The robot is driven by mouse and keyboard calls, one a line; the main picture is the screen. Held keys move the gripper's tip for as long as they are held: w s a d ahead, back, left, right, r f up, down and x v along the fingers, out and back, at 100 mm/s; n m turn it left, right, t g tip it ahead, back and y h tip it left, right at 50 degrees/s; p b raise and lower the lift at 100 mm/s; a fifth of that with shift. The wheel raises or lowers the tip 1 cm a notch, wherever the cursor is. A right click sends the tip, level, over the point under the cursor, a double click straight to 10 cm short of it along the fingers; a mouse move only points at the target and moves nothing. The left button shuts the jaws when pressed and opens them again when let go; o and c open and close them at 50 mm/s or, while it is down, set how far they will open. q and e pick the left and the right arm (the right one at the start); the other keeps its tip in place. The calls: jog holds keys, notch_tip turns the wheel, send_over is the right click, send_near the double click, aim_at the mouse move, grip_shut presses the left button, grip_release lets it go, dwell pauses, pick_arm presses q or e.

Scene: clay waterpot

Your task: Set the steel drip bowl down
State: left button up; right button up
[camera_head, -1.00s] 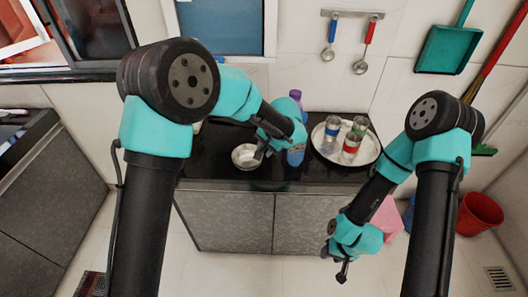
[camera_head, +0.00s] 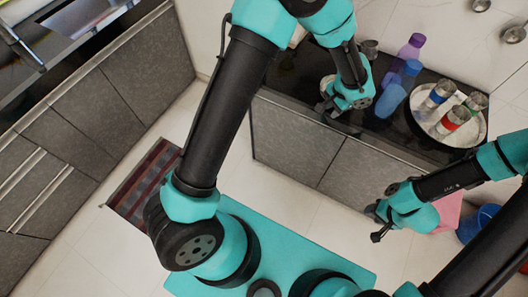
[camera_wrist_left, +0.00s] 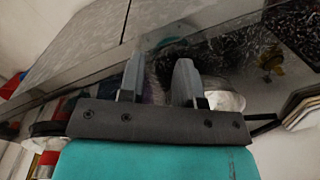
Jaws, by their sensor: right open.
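The steel drip bowl (camera_wrist_left: 226,101) shows in part in the left wrist view as a shiny silver patch behind and to the right of the right finger. The rest is hidden by the fingers and gripper body. My left gripper (camera_wrist_left: 155,78) has its two fingers clearly apart, right at the bowl; I cannot tell whether a finger touches it. In the head view my left gripper (camera_head: 326,104) is low at the black counter's front edge, largely covering the bowl. My right gripper (camera_head: 377,224) is open and empty, in front of the cabinet, away from the bowl.
A blue bottle (camera_head: 389,100) and a purple-capped bottle (camera_head: 412,47) stand right of my left gripper. Farther right, a round steel tray (camera_head: 471,133) holds several banded tumblers. A small metal cup (camera_head: 369,48) stands behind. Black counter (camera_head: 296,83) is bare to the left.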

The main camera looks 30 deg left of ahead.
pick_arm(q)
jog(key=s+a+f+n+h, duration=0.2)
jog(key=s+a+f+n, duration=0.2)
jog(key=s+a+f, duration=0.4)
jog(key=s+a+f+n+h, duration=0.2)
jog(key=s+a+f+n, duration=0.2)
jog(key=s, duration=1)
jog(key=a+f, duration=0.3)
jog(key=a, duration=0.2)
jog(key=shift+f+t+h, duration=0.4)
jog(key=shift+d, duration=0.1)
dwell(1.2)
jog(key=o, duration=1.3)
